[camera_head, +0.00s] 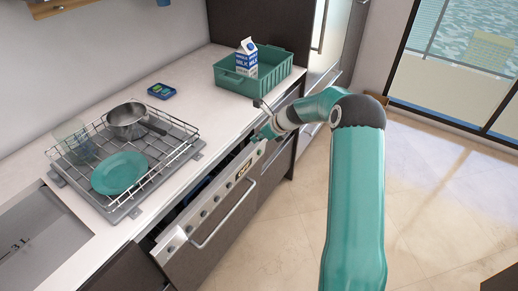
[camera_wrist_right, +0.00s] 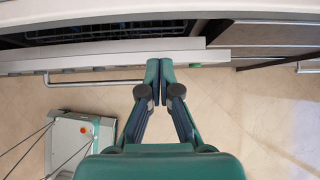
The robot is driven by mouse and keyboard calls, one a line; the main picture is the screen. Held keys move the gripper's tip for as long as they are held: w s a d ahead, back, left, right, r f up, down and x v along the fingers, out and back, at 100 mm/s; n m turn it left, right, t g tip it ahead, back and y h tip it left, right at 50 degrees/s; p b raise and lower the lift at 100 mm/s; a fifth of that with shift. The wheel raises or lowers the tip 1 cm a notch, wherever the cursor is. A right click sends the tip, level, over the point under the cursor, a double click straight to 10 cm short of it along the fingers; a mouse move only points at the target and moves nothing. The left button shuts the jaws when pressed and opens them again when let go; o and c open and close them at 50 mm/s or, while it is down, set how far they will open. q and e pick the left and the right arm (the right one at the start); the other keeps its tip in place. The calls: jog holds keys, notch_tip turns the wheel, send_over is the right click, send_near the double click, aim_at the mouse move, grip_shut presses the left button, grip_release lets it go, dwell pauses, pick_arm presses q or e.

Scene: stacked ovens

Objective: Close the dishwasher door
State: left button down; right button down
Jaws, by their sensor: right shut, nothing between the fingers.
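The dishwasher door (camera_head: 183,244) is dark with a pale control panel, knobs, a small display and a bar handle (camera_head: 224,216). It is tilted partly open, with a dark gap behind its top edge. In the right wrist view, the door's top edge (camera_wrist_right: 110,60) runs across the picture, with the dark rack (camera_wrist_right: 105,29) inside behind it. My right gripper (camera_wrist_right: 160,63) is shut and empty, its fingertips at the front of the door's top edge; I cannot tell if they touch. In the head view, the right gripper (camera_head: 262,134) is near the door's far end. My left gripper is not in view.
A dish rack (camera_head: 67,174) with a pot (camera_head: 126,120) and green plate (camera_head: 119,173) stands on the counter (camera_head: 180,80). A green crate (camera_head: 232,82) with a milk carton (camera_head: 246,58) stands farther back. The tiled floor (camera_head: 285,225) before the door is clear.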

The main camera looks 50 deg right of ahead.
jog(key=a+r+m+y+b, duration=0.1)
jog(key=a+m+y, duration=0.35)
jog(key=a, duration=0.55)
jog(key=m+t+h+b, duration=0.3)
jog(key=m+t+b, duration=0.95)
jog(key=b, duration=2.15)
send_near(246, 173)
jog(key=shift+m+g, duration=0.5)
jog(key=shift+g, duration=0.35)
jog(key=w+b, duration=0.1)
jog(key=w, duration=0.1)
jog(key=w+r+b, duration=0.1)
jog(key=w, duration=0.1)
jog(key=w+r+b, duration=0.1)
jog(key=w, duration=0.1)
jog(key=shift+w+a, duration=0.35)
jog(key=shift+w, duration=0.05)
jog(key=shift+r, duration=0.1)
